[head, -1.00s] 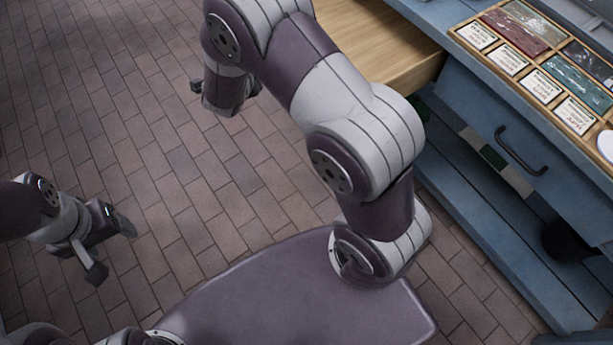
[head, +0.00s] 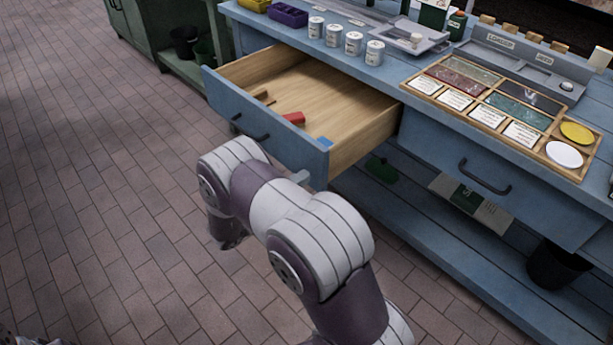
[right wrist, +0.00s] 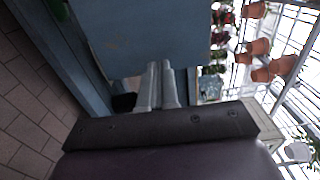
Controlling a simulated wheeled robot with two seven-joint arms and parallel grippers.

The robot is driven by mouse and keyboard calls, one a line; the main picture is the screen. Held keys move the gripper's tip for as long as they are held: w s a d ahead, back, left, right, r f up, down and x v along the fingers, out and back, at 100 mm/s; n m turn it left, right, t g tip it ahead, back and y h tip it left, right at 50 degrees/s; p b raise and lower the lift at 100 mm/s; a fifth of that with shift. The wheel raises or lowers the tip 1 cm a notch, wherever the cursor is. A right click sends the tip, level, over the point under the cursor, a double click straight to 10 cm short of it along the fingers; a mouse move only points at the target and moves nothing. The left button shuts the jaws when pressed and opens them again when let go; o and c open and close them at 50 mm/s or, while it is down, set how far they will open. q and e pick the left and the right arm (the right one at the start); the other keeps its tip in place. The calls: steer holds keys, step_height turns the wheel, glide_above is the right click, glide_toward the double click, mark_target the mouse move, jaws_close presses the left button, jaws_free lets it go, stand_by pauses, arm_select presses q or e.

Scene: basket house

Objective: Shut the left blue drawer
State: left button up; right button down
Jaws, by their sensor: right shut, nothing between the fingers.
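The left blue drawer (head: 262,128) stands pulled out of the blue workbench in the head view, its pale wooden inside showing. It has a dark handle on its front, partly hidden by my right arm. In the right wrist view, my right gripper (right wrist: 159,68) is shut and empty, its grey fingers pointing at a blue panel (right wrist: 150,30), apparently the drawer front. I cannot tell whether they touch it. In the head view my right arm hides most of that gripper, below and in front of the drawer. My left gripper is not in view.
A red item (head: 294,118) and small wooden pieces lie in the drawer. The right drawer (head: 470,165) is shut. White cans (head: 353,43) and a seed tray (head: 500,95) stand on the benchtop. A black bucket (head: 556,268) is on the lower shelf. Brick floor is clear at left.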

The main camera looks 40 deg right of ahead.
mark_target(388, 117)
steer(key=shift+w+d, duration=0.1)
steer(key=shift+d, duration=1.2)
steer(key=shift+d, duration=0.65)
steer(key=d+b, duration=0.3)
steer(key=d, duration=0.6)
steer(key=w+d+b, duration=0.1)
steer(key=d+b, duration=0.2)
steer(key=d, duration=0.7)
steer(key=w+d+b, duration=0.1)
steer(key=d+b, duration=0.2)
steer(key=d, duration=0.6)
steer(key=shift+w+d+f, duration=0.1)
steer(key=shift+d, duration=0.2)
steer(key=shift+w+d+b, duration=0.1)
steer(key=shift+d+b, duration=0.2)
steer(key=shift+d, duration=0.3)
steer(key=shift+r, duration=0.5)
